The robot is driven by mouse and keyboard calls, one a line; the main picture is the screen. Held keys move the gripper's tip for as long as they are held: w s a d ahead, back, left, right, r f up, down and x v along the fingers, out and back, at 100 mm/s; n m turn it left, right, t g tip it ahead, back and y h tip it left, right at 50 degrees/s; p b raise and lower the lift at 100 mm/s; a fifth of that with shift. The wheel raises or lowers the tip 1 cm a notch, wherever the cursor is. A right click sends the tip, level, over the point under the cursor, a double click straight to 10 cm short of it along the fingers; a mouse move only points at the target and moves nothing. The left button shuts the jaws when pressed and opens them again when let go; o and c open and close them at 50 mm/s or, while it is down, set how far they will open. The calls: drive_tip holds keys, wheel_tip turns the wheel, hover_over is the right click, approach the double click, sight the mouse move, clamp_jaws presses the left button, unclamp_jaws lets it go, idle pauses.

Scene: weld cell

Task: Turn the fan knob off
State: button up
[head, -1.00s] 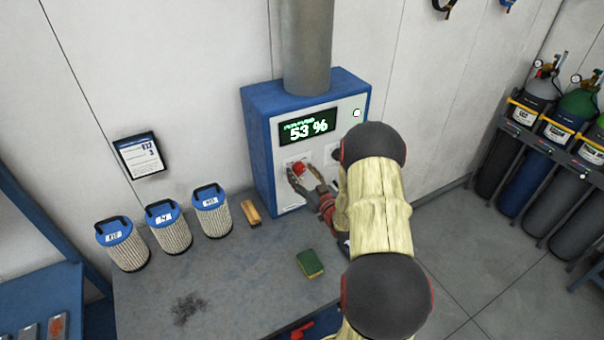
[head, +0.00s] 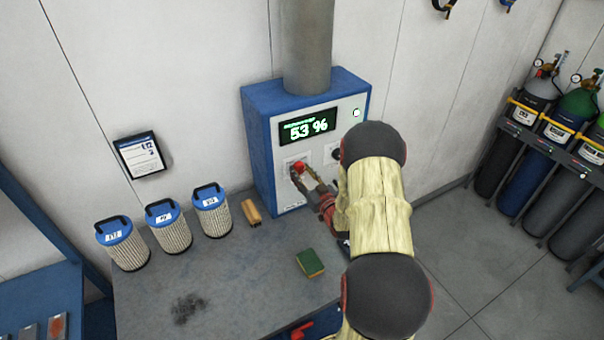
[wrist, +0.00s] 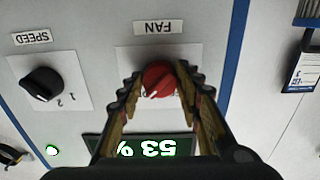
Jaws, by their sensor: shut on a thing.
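The red fan knob (wrist: 158,78) sits on a white plate under a FAN label (wrist: 158,27) in the wrist view, which shows the panel upside down. In the head view the knob (head: 299,167) is on the front of the blue and grey unit (head: 262,165), below its display. My gripper (wrist: 160,82) is shut on the knob, one finger on each side. In the head view my gripper (head: 304,178) reaches the knob from the lower right. The knob's white pointer slants; part of the lettering around it is hidden by the fingers.
A black speed knob (wrist: 43,83) is beside the fan knob. The display (head: 307,127) reads 53 %, with a lit green light (head: 356,113) nearby. Filters (head: 174,228), a brush (head: 251,212) and a green pad (head: 310,263) are on the bench (head: 235,285).

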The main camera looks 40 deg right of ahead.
drive_tip(key=shift+b, duration=0.35)
drive_tip(key=n+b, duration=0.1)
drive_tip(key=b, duration=0.2)
drive_tip(key=n+b, duration=0.2)
drive_tip(key=shift+f+n+b, duration=0.25)
drive_tip(key=shift+n+b, duration=0.05)
drive_tip(key=shift+b, duration=0.1)
drive_tip(key=n+b, duration=0.4)
drive_tip(key=b, duration=0.4)
drive_tip(key=n+b, duration=0.5)
drive_tip(key=b, duration=0.2)
drive_tip(key=n+b, duration=0.5)
drive_tip(key=b, duration=0.3)
drive_tip(key=shift+d+r+b, duration=0.1)
drive_tip(key=shift+r+b, duration=0.15)
drive_tip(key=shift+b, duration=0.05)
drive_tip(key=shift+r, duration=0.1)
drive_tip(key=o, duration=1.2)
drive_tip(key=shift+c, duration=0.2)
